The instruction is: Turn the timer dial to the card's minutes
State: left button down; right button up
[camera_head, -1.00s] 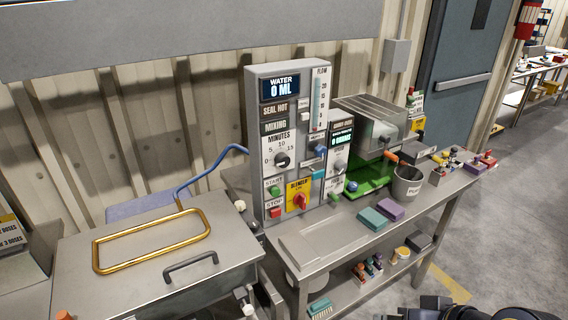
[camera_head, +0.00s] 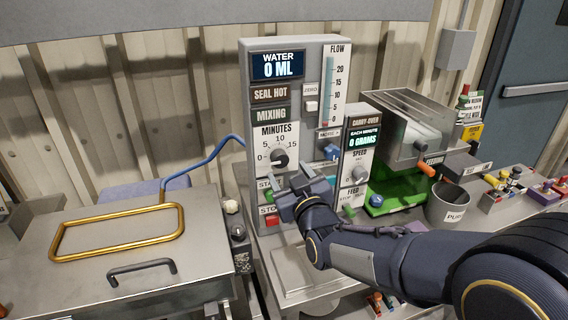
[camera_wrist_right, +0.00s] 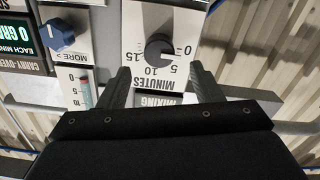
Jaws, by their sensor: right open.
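The timer dial (camera_head: 279,158) is a dark round knob on a white MINUTES scale (camera_head: 276,140) marked 0, 5, 10 and 15, on the front of the grey control panel (camera_head: 242,100). In the right wrist view the dial (camera_wrist_right: 158,47) appears upside down, and its pointer mark seems to face the 0. My right gripper (camera_head: 300,185) is just below and in front of the dial. Its fingers (camera_wrist_right: 160,74) are open and empty, pointing at the dial from either side, apart from it. I cannot make out a card with minutes. My left gripper is out of view.
My right gripper covers part of the START and STOP buttons. A blue knob (camera_head: 332,152) and a SPEED knob (camera_head: 359,174) are to the right. A steel lidded box (camera_head: 120,235) with a gold loop stands left. A grey cup (camera_head: 447,204) is at right.

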aim_at(281, 162)
jog(key=p+x, duration=0.1)
jog(key=x, duration=0.4)
jog(key=shift+w, duration=0.1)
jog(key=shift+f, duration=0.1)
jog(key=c, duration=1)
